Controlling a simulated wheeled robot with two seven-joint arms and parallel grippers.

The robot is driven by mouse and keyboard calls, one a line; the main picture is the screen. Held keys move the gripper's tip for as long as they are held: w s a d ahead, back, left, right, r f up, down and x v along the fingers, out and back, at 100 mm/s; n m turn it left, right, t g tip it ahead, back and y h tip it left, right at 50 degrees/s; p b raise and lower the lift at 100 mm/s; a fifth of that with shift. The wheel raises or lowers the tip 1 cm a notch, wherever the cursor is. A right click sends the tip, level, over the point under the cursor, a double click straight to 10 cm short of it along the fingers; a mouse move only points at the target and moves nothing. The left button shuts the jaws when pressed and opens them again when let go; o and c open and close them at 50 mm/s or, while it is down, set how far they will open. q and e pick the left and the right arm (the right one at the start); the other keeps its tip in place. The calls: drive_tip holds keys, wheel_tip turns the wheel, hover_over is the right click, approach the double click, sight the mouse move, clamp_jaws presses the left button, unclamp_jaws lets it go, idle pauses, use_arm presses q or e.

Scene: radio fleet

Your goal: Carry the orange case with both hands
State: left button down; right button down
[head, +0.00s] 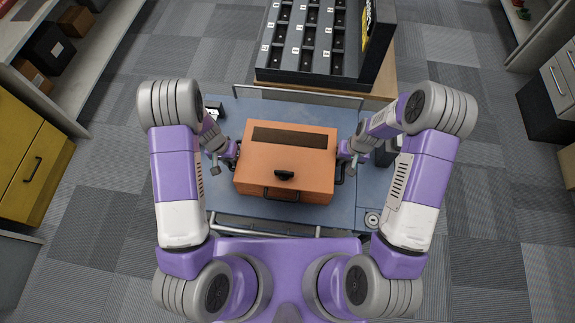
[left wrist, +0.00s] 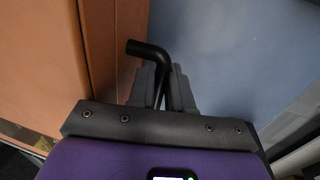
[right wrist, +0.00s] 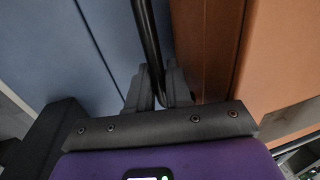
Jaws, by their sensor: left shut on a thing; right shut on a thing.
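The orange case (head: 300,178) is over the blue top of a cart (head: 228,115), level and between my two arms. It has a dark strip on its lid and a black latch and handle at its near side. My left gripper (head: 231,152) is at the case's left side, and in the left wrist view it is shut on a black side handle (left wrist: 140,48). My right gripper (head: 344,153) is at the right side, and in the right wrist view it is shut on the other black handle (right wrist: 147,40). I cannot tell whether the case touches the cart top.
A black rack of compartments (head: 313,40) stands on a wooden stand beyond the cart. A yellow cabinet (head: 30,165) and shelves are at the left. Drawers (head: 556,80) and a black bin (head: 541,112) are at the right. Grey carpet is clear on both sides.

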use_arm(q)
drive_tip(key=shift+w+r, duration=0.15)
drive_tip(key=shift+r, duration=0.1)
use_arm(e)
drive_tip(key=shift+w+r, duration=0.1)
drive_tip(key=shift+r, duration=0.1)
